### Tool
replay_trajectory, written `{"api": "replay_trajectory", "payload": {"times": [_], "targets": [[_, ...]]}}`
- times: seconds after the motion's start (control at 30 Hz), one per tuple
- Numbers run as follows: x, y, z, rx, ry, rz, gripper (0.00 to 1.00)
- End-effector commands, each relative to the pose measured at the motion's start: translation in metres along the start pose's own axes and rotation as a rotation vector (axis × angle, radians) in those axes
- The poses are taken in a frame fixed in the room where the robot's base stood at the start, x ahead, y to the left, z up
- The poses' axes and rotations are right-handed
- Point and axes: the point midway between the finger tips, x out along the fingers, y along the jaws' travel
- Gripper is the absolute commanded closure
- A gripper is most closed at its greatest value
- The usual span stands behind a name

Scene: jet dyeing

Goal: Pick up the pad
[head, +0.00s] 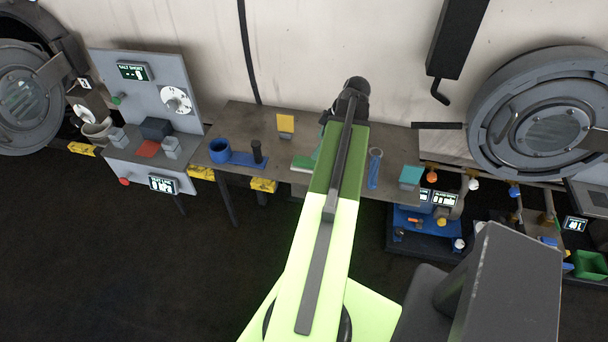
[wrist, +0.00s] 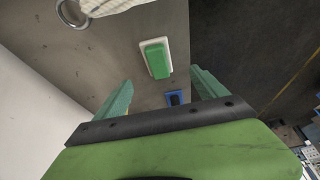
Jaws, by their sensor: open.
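The pad (wrist: 157,60), a green block on a white base, lies flat on the grey-brown bench (wrist: 115,50) in the wrist view. In the head view the green and white pad (head: 304,162) shows just left of my arm, which hides part of it. My gripper (wrist: 161,79) is open, with its two teal fingers apart and nothing between them. The pad appears beyond the fingertips, between their lines, and is not touched. In the head view my arm hides most of the gripper.
A small blue thing with a dark top (wrist: 174,98) lies near the pad. A ring and pale cloth (wrist: 98,7) show at the wrist view's top. The wall runs behind.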

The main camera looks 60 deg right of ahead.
Motion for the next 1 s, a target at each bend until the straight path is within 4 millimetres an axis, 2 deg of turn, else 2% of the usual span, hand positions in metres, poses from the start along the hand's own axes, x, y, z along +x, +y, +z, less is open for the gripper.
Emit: {"api": "replay_trajectory", "payload": {"times": [0.03, 0.2, 0.3, 0.47, 0.8, 1.0], "targets": [[0.023, 0.0, 0.005, 0.0, 0.0, 0.0, 0.18], [0.059, 0.0, 0.004, -0.001, 0.0, 0.001, 0.18], [0.067, 0.001, 0.002, 0.002, 0.0, 0.001, 0.18], [0.066, 0.001, 0.0, 0.002, 0.0, 0.001, 0.18], [0.118, 0.004, -0.001, 0.002, 0.0, 0.001, 0.18], [0.116, 0.004, -0.004, 0.003, 0.0, 0.002, 0.18]]}}
